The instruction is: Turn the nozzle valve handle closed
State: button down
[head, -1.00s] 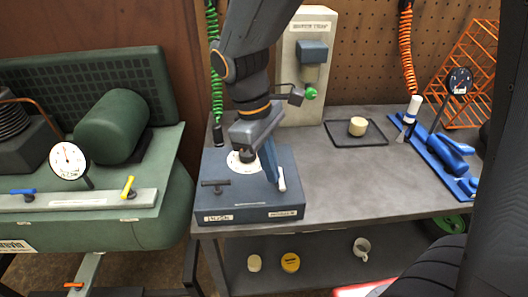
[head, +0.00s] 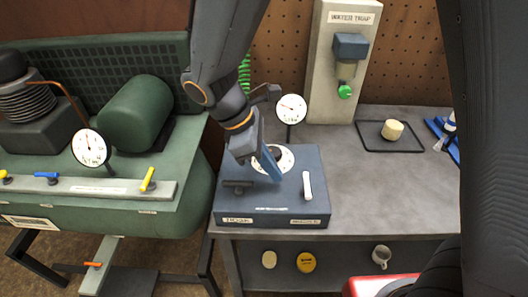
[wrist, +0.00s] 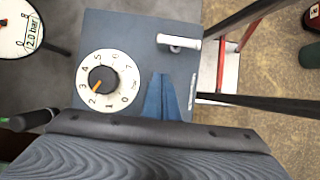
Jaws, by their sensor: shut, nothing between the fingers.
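The valve box (head: 235,205) is a dark blue-grey block on the bench, with a white numbered dial in the middle of its top. A white bar handle (head: 307,186) stands at its right side, running front to back; it also shows in the wrist view (wrist: 178,41). A dark T-shaped handle (head: 238,186) is at the left. My gripper (head: 277,176) has blue fingers, shut and empty, over the top between dial and white handle. In the wrist view my fingers (wrist: 163,78) are apart from the white handle.
A round gauge (head: 291,108) stands behind the box. A water trap panel (head: 340,75) is behind, with a black tray (head: 372,145) to its right. A green compressor (head: 190,215) with a gauge and small levers stands at left. Bench right of the box is clear.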

aim_at(306, 188)
jog(key=shift+x, duration=0.9)
jog(key=d, duration=0.1)
jog(key=d+r+p, duration=0.1)
jog(key=shift+s+d, duration=0.1)
jog(key=shift+d, duration=0.75)
